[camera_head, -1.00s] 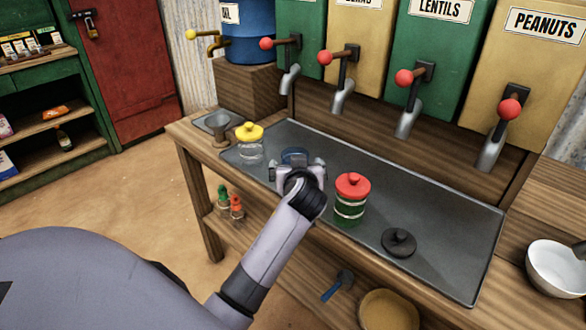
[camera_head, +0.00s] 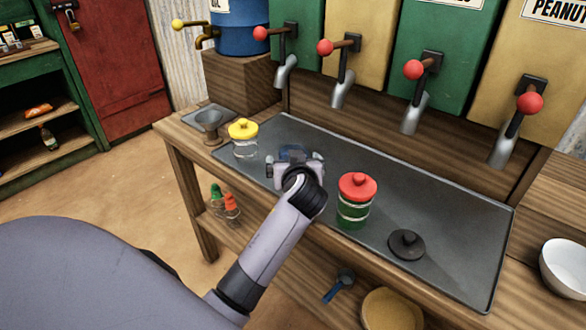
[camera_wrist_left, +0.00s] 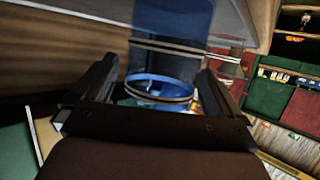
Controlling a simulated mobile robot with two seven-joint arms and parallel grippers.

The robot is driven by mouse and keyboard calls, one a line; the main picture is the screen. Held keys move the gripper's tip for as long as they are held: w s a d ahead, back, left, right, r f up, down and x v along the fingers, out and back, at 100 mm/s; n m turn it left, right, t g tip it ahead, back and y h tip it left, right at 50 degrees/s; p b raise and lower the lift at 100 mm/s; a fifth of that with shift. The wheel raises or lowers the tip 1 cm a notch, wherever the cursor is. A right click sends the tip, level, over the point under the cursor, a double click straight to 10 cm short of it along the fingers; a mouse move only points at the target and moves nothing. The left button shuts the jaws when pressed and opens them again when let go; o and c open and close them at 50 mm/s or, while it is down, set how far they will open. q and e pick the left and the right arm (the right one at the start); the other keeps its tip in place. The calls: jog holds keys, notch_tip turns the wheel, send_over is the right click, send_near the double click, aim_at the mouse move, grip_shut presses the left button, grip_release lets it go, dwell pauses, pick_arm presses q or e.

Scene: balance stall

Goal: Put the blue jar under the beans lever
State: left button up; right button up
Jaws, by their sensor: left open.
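The blue jar (camera_head: 292,152) stands on the dark metal tray (camera_head: 445,235), mostly hidden behind my left gripper (camera_head: 297,165). In the left wrist view the clear blue jar (camera_wrist_left: 165,82) is between the two fingers of my left gripper (camera_wrist_left: 155,90), which are open with gaps beside it. The beans lever (camera_head: 325,47) has a red ball and sits above a grey spout (camera_head: 342,90) on a yellow dispenser (camera_head: 358,30), second from left in the row of bins. The jar is left of and in front of that spout. My right gripper is not in view.
A yellow-lidded jar (camera_head: 243,138) stands left of my gripper, and a red-lidded green jar (camera_head: 356,200) to its right. A black lid (camera_head: 406,244) lies farther right. A white bowl (camera_head: 565,268) is at the right edge.

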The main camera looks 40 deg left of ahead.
pick_arm(q)
jog(key=c, duration=1.3)
